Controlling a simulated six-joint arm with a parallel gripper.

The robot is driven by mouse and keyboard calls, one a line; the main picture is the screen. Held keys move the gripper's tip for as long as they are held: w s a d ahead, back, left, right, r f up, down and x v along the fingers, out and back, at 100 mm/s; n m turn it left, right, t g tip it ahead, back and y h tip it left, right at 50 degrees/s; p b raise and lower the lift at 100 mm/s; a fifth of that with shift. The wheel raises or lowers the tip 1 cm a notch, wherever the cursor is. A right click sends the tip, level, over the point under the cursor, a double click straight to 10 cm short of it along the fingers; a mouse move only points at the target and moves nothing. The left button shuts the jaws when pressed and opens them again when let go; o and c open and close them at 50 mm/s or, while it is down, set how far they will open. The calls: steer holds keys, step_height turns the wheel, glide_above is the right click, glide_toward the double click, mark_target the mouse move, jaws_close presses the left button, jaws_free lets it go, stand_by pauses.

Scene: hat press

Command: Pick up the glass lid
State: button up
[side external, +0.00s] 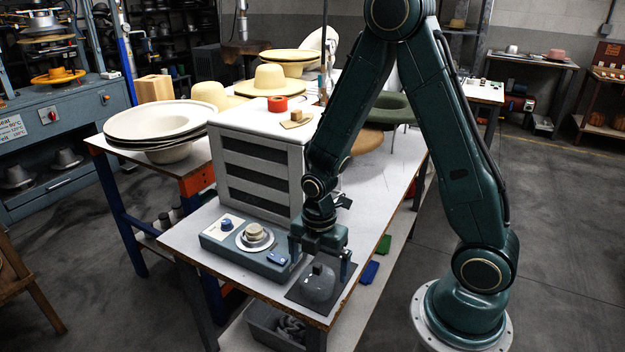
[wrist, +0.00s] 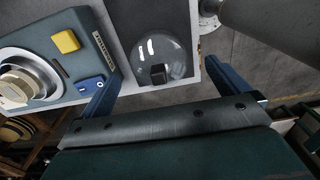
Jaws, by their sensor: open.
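The glass lid (side external: 318,284) is a clear dome with a dark knob on top. It rests on a dark square mat (side external: 297,293) near the front corner of the workbench. My gripper (side external: 318,268) is above the lid, jaws spread wide and empty, pointing down. The fingers appear apart from the knob on both sides.
A teal device (side external: 245,243) with a round metal plate and blue controls stands just left of the mat. A grey slatted cabinet (side external: 255,165) stands behind it, with red tape (side external: 277,104) on top. The bench's front edge is close to the lid.

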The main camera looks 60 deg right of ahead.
mark_target(317, 272)
steer(key=shift+w+f, duration=0.1)
steer(key=shift+f, duration=2.5)
steer(key=c, duration=1.1)
